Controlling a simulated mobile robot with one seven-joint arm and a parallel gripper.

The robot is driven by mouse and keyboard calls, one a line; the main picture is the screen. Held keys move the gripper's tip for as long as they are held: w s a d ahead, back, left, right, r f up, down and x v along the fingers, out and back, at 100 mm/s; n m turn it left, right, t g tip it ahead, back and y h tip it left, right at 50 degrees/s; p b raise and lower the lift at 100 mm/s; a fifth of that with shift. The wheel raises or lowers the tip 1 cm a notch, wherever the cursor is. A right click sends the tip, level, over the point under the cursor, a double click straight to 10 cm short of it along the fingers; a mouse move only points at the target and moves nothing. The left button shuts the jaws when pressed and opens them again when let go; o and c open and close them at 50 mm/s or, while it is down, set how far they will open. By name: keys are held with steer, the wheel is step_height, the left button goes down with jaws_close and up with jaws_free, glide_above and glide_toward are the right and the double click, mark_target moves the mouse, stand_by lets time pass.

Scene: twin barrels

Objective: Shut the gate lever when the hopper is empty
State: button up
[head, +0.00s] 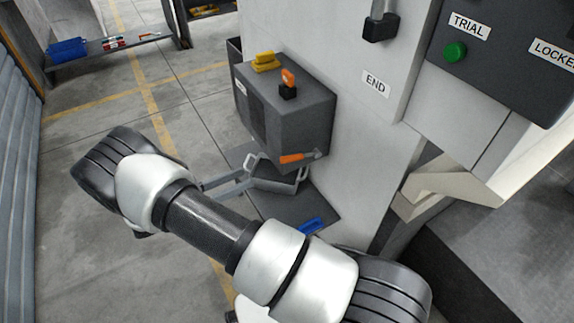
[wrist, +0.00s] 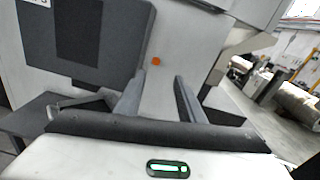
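A lever with an orange grip (head: 292,158) sticks out low on the front of a dark grey box (head: 305,115) fixed to the white machine. A second orange handle (head: 287,76) stands on a black base on top of the box. No label marks either as the gate lever. In the wrist view a small orange end (wrist: 156,61) shows between my fingers, beyond them. My gripper (wrist: 163,80) is open and empty, its two fingers apart. In the head view its fingers reach toward the grey tray, below the lower lever. No hopper inside is visible.
A grey tray with handles (head: 272,184) sits on a dark shelf below the box, near my fingers. A blue item (head: 313,226) lies on that shelf. A yellow piece (head: 264,61) rests on the box. A panel has a green button (head: 454,52). Open floor lies left.

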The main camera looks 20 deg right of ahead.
mark_target(288, 159)
steer(key=shift+n+t, duration=0.4)
steer(key=x, duration=0.5)
steer(key=f+x, duration=0.1)
steer(key=x, duration=0.5)
steer(key=b+x, duration=0.1)
steer(key=x, duration=0.5)
steer(key=shift+w+f, duration=0.1)
steer(key=shift+f, duration=0.05)
steer(key=shift+a, duration=0.1)
jaws_close()
